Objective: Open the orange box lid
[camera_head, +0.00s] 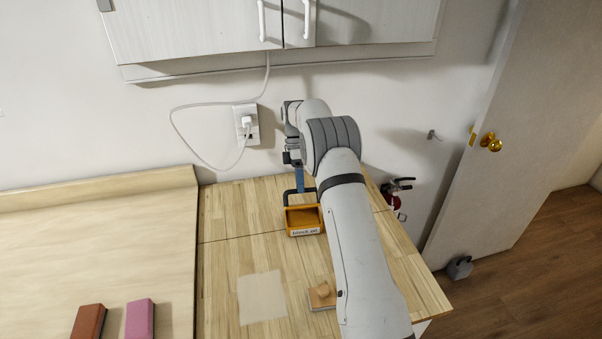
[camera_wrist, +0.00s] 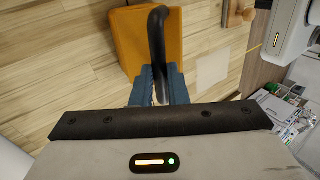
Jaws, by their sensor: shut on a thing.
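The orange box (camera_head: 304,232) sits on the wooden worktop with a label on its front. Its top shows a darker recess inside orange walls, so it looks open from above. A black handle (camera_head: 287,197) shows at the box's back edge. My gripper (camera_head: 300,182), with blue fingers, is at this handle, behind the box. In the wrist view, the blue fingers of my gripper (camera_wrist: 158,84) are closed around the black handle (camera_wrist: 156,38), in front of an orange panel (camera_wrist: 130,40) that appears to be the lid. The lid's exact angle is hard to tell.
A wooden block with a knob (camera_head: 322,294) and a pale square (camera_head: 262,297) lie nearer on the worktop. A brown block (camera_head: 88,322) and a pink block (camera_head: 140,320) are at lower left. A wall socket with cable (camera_head: 246,125) is behind. A cabinet (camera_head: 190,30) hangs above.

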